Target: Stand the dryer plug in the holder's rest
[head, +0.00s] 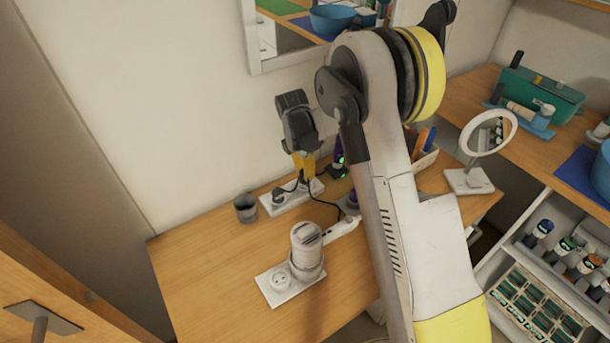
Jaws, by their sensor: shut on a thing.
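My gripper (304,176) points down over the white power strip (275,208) near the wall. It is shut on what looks like the dryer plug, which is mostly hidden by the fingers; I cannot tell whether the plug is still seated in the strip. A thin dark cord runs from there towards the dryer. The white dryer (307,237) stands in the holder (290,296) at the front of the table, its light part reaching right. The holder's round rest (280,282) is at its left front and looks empty.
A grey cup (245,208) stands left of the strip. A dark bottle with a green light (338,160) is behind, right of the gripper. A ring mirror (488,135) stands further right. My arm hides part of the wooden table (200,270); its left front is clear.

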